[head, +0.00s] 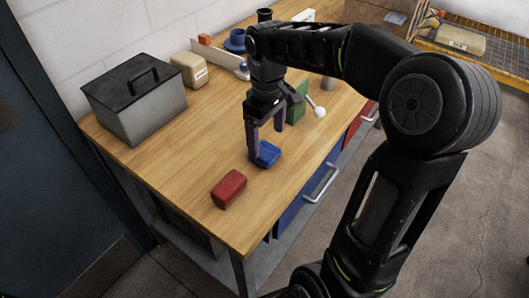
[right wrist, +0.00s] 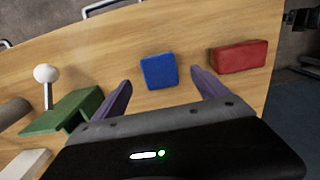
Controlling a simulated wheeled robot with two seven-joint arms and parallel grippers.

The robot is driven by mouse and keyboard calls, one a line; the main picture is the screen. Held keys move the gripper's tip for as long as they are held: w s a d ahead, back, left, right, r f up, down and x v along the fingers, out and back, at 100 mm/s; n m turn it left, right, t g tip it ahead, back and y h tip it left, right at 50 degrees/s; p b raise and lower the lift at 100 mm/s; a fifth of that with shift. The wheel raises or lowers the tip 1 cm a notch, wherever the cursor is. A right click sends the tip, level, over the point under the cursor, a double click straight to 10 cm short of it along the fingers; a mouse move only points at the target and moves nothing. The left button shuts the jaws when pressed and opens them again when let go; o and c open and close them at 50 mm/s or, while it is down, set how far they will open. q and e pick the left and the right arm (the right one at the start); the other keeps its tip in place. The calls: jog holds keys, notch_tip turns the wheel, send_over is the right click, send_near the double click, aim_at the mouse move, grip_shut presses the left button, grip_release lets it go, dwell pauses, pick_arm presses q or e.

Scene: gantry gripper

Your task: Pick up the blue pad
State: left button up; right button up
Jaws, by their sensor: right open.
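The blue pad (head: 265,154) lies on the wooden workbench, behind and to the right of a red block in the head view. In the right wrist view the blue pad (right wrist: 159,71) sits beyond and between the two purple fingertips, with wood showing around it. My right gripper (head: 265,142) is open and above the bench at the pad; one finger overlaps the pad's left edge in the head view. In the right wrist view the right gripper (right wrist: 161,76) has nothing between its fingers. My left gripper is not in view.
The red block (head: 229,188) lies close to the pad. A green bracket (head: 297,108) and a white-knobbed lever (head: 319,111) stand behind the gripper. A grey lidded box (head: 137,103) and a beige block (head: 188,70) are at the back left. The front-left bench top is clear.

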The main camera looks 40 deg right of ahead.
aim_at(267, 151)
jog(key=shift+f, duration=0.35)
jog(key=shift+d+f+p, duration=0.1)
jog(key=shift+f+p, duration=0.25)
jog(key=shift+f, duration=2.25)
jog(key=shift+s, duration=0.1)
jog(key=c, duration=1.6)
jog(key=shift+r, duration=0.1)
